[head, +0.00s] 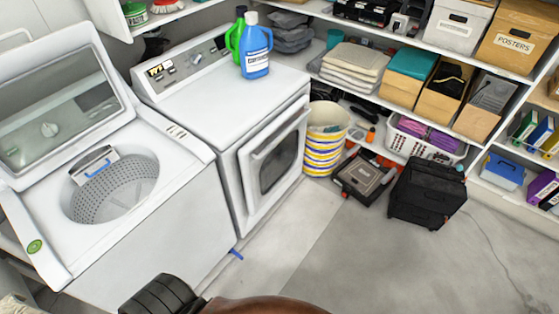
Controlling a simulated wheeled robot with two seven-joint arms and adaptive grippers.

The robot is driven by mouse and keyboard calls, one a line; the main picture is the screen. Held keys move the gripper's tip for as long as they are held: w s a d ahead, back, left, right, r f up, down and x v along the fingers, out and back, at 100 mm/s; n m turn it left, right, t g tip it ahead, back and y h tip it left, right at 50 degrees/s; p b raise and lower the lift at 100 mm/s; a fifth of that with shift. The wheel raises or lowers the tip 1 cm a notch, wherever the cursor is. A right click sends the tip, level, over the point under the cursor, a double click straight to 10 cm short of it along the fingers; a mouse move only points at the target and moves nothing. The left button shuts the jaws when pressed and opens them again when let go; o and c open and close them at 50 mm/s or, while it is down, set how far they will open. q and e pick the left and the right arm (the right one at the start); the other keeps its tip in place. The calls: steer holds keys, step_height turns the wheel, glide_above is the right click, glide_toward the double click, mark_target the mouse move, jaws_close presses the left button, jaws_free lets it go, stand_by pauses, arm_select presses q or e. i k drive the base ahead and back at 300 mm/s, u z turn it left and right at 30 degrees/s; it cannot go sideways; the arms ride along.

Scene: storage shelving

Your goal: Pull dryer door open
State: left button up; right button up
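The white dryer (205,120) stands in the head view, left of centre, right of the open-lidded washer. Its front faces the open floor at the lower right. The dryer door (275,160) is white with a dark window, and it looks shut against the front. A pale horizontal bar (277,134) runs along the door above the window. Neither of my grippers is in view, so their position relative to the door does not show.
The washer (180,172) has its lid raised. Blue (256,52) and green (236,36) bottles stand on the dryer. A striped basket (326,136), a flat case (364,176) and a black bag (426,192) sit right of the door. Grey floor (330,250) is clear in front.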

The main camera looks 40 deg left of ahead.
mark_target(269, 160)
steer(key=k, duration=0.55)
steer(key=u, duration=1)
steer(key=i, duration=1.1)
steer(key=u, duration=0.15)
